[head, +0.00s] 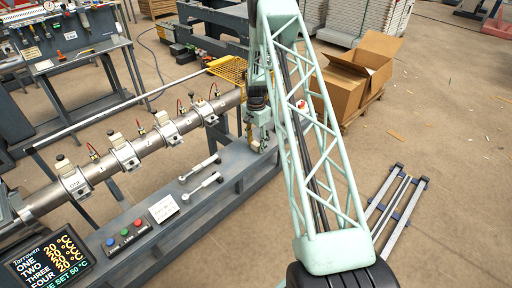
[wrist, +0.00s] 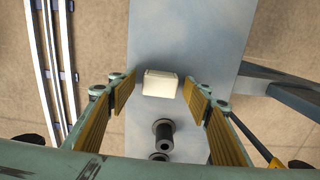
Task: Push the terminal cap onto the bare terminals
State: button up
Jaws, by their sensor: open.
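A small cream block, which looks like the terminal cap (wrist: 160,83), lies on the grey bench top in the wrist view. My gripper (wrist: 160,96) is open, with one yellow-padded finger on each side of the cap and a gap on both sides. In the head view my gripper (head: 262,143) is low over the far end of the bench, and the cap cannot be made out there. The steel barrel (head: 92,172) carries several clamp bands with small cream tops and red leads. Which terminals are bare is too small to tell.
Two silver-handled tools (head: 200,180), a white label (head: 163,208) and a button box (head: 127,236) are on the bench (head: 232,178). Dark round posts (wrist: 163,132) stand near the cap.

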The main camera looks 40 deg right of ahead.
jog(key=shift+c, duration=0.5)
jog(key=c, duration=0.8)
jog(key=shift+r, duration=0.15)
jog(key=shift+r, duration=1.35)
jog(key=s+a, duration=0.2)
jog(key=s, duration=0.2)
jog(key=s+a+r+p, duration=0.1)
jog(key=s+a, duration=0.1)
jog(key=s, duration=0.3)
jog(key=s+a+r, duration=0.1)
jog(key=s+a, duration=0.1)
jog(key=s, duration=0.3)
jog(key=shift+s+a, duration=0.25)
jog(key=shift+a, duration=0.05)
jog(key=shift+o, duration=0.6)
jog(key=shift+c, duration=0.7)
jog(key=shift+a, duration=0.15)
